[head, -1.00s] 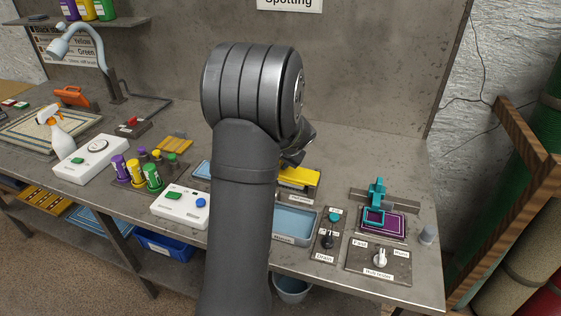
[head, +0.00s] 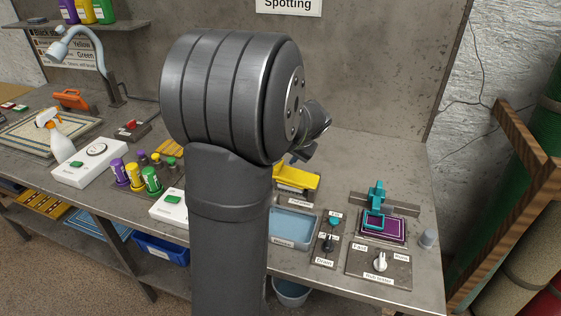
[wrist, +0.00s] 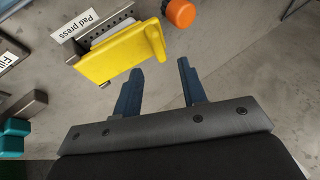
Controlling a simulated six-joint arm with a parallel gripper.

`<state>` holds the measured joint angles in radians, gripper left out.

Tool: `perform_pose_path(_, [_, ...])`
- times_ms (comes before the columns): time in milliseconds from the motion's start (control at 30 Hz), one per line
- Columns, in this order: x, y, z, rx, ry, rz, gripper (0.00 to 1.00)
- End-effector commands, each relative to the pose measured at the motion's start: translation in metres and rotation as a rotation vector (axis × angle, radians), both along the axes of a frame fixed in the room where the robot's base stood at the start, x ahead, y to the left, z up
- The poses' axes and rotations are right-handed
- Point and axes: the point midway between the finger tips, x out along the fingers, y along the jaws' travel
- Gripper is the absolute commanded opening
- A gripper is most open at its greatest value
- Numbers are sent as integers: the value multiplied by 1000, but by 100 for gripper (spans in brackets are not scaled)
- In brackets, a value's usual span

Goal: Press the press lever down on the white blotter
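The yellow press lever (head: 297,177) stands on the bench, behind the blue tray. In the wrist view the yellow lever (wrist: 118,53) lies just beyond my fingers, on the left, beside a "Pad press" label (wrist: 78,25). It looks raised, tilted above its perforated metal base. A pale strip shows under its far edge; I cannot tell whether this is the white blotter. My gripper (wrist: 160,68) is open and empty, its two blue-grey fingers apart. The left fingertip is close to the lever's near edge; contact cannot be told. In the head view my arm hides the fingers.
An orange knob (wrist: 180,13) sits beyond the lever's right end. A blue water tray (head: 291,224), a drain switch panel (head: 329,241), a teal clamp (head: 376,203) over a purple pad and a dial panel (head: 380,262) stand nearby. Bare bench lies to the right in the wrist view.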

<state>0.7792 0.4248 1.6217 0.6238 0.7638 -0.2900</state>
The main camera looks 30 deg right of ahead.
Motion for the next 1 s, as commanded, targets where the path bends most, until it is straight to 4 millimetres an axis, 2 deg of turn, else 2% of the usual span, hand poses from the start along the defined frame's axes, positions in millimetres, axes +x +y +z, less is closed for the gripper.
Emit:
perform_pose_path(100, [-16,-2,25,-4,-6,-4,38])
perform_pose_path(300, [-35,-3,55,-6,-7,-3,38])
perform_pose_path(500, [-43,-3,67,-5,-7,-4,38])
perform_pose_path(767, [-44,-3,68,-6,-7,-3,38])
perform_pose_path(867, [-42,-2,68,-6,-2,0,22])
perform_pose_path(967, [-33,1,69,-18,36,21,3])
perform_pose_path(1000, [-27,3,70,-27,64,34,0])
